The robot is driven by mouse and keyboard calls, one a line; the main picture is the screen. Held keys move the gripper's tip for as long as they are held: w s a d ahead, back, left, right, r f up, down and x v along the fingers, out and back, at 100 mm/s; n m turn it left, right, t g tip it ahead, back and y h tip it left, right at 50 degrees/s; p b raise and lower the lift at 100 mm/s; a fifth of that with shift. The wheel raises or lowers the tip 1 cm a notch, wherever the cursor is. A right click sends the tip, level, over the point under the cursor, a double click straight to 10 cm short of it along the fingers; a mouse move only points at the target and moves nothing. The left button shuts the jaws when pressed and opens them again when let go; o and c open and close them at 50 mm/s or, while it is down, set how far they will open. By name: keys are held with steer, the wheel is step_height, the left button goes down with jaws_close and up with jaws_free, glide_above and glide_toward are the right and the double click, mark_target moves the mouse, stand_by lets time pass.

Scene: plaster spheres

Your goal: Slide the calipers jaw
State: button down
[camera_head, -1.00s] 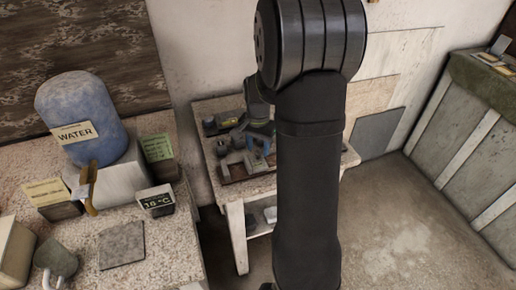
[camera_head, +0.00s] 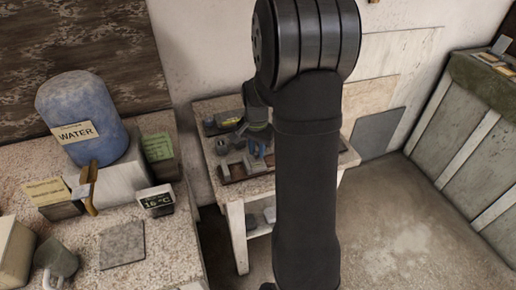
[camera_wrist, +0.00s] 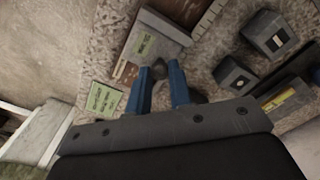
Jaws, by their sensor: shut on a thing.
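My gripper (camera_wrist: 160,68) points at the bench in the wrist view, its two blue fingers close together. It is shut on a small dark grey piece (camera_wrist: 160,69), which looks like part of the calipers jaw, though the fingers hide much of it. A strip with scale marks (camera_wrist: 209,18) runs at the top. In the head view my gripper (camera_head: 258,146) is over a brown tray-like board (camera_head: 234,179) with grey blocks on a small table.
In the wrist view, dark blocks (camera_wrist: 269,35) (camera_wrist: 234,77) stand to the right and a green card (camera_wrist: 104,98) lies left. In the head view, a bench at left holds a blue water container (camera_head: 82,118) and several small boxes. My arm hides the table's right part.

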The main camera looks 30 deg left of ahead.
mark_target(257, 152)
steer(key=c, duration=1.3)
jaws_free()
step_height(257, 152, up, 18)
steer(key=shift+f, duration=0.25)
steer(key=shift+f, duration=0.1)
step_height(257, 152, down, 18)
steer(key=shift+w+r, duration=0.1)
steer(key=shift+r, duration=0.15)
steer(key=shift+w+d+r, duration=0.1)
steer(key=shift+d, duration=0.05)
